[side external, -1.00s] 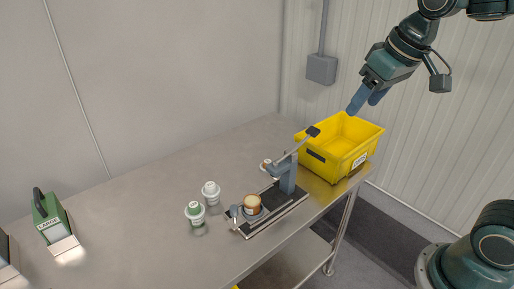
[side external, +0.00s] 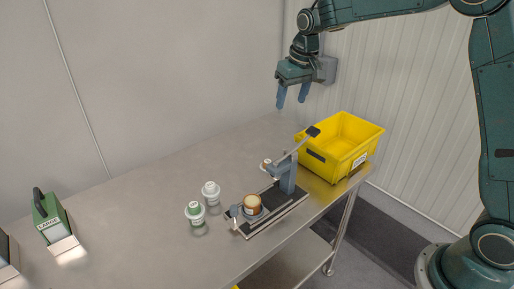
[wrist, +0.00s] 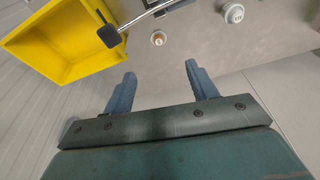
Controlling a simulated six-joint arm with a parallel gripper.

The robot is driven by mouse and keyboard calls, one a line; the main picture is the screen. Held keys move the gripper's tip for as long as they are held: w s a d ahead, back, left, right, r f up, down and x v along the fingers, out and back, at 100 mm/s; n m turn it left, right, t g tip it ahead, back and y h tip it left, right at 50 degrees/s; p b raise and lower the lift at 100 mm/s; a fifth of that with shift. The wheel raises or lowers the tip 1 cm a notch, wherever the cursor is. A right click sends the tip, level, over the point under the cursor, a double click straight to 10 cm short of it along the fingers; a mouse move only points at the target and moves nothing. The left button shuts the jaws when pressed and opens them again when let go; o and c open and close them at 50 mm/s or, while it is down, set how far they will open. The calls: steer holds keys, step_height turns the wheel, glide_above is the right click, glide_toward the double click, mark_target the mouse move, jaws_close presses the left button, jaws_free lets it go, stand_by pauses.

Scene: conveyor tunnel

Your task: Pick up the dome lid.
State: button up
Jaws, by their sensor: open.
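A small round whitish piece with an orange-brown mark, which looks like the dome lid (side external: 265,163), lies on the steel table just behind the lever press. It also shows in the wrist view (wrist: 158,38), ahead of the gap between my fingers. Its exact shape is too small to tell. My gripper (side external: 291,101) is open and empty, pointing down high above the back of the table. In the wrist view its two blue-grey fingers (wrist: 160,70) stand wide apart with nothing between them.
The lever press (side external: 287,177) holds an orange-brown jar (side external: 252,206) on its base; its lever and black pad (wrist: 108,36) rise near the lid. A yellow crate (side external: 362,160) stands right. Two bottles, white (side external: 211,194) and green-labelled (side external: 194,213), stand left. A green case (side external: 50,217) sits far left.

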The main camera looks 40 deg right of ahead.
steer(key=w+d+f, duration=0.1)
steer(key=w+f, duration=0.4)
steer(key=f, duration=0.2)
steer(key=w+d+f+g, duration=0.1)
steer(key=w+d+f, duration=0.1)
steer(key=w+f, duration=0.3)
step_height(320, 180, down, 3)
steer(key=shift+f+m, duration=0.2)
steer(key=shift+m, duration=0.1)
steer(key=shift+f, duration=0.1)
glide_above(268, 161)
steer(key=shift+s+a+f, duration=0.1)
steer(key=shift+s+f, duration=0.05)
steer(key=shift+f, duration=1.25)
steer(key=shift+s+d+f, duration=0.1)
steer(key=shift+s+f, duration=0.05)
steer(key=shift+f, duration=1.2)
steer(key=shift+s+a+f, duration=0.1)
steer(key=shift+s+f, duration=0.05)
steer(key=shift+f, duration=1.25)
steer(key=shift+w+f, duration=0.2)
steer(key=shift+f, duration=1.1)
steer(key=shift+w+f, duration=0.15)
steer(key=shift+f, duration=1.15)
steer(key=c, duration=1.1)
